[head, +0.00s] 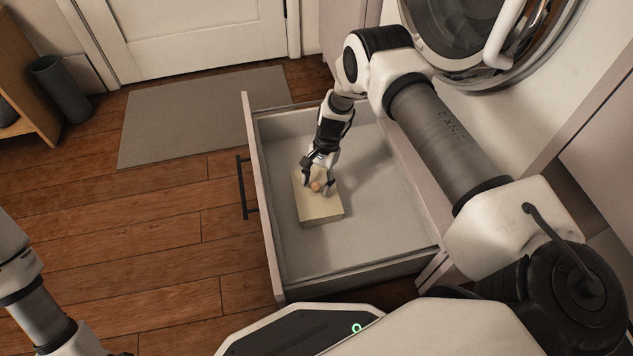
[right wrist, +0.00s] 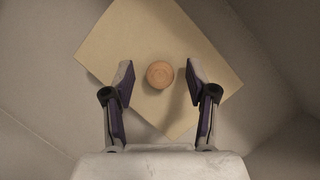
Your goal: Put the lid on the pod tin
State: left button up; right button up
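A pale cream box-shaped block with a flat top (head: 322,208), which looks like the pod tin or its lid, lies in the open drawer. A small round wooden knob (right wrist: 160,74) sits on its top. In the right wrist view the flat cream top (right wrist: 125,40) is turned at an angle below the gripper. My right gripper (right wrist: 159,82) is open, its two fingers on either side of the knob with gaps to both. In the head view my right gripper (head: 317,184) is over the block. I cannot tell lid from tin here. My left gripper is out of view.
The open drawer (head: 283,262) has bare floor around the block, and its walls rise on all sides. A grey mat (head: 170,125) lies on the wooden floor. A dark bin (head: 62,88) stands far left. A round-doored machine (head: 470,40) is behind my right arm.

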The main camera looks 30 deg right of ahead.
jog(key=shift+r, duration=0.1)
jog(key=v, duration=1.1)
jog(key=shift+r, duration=0.35)
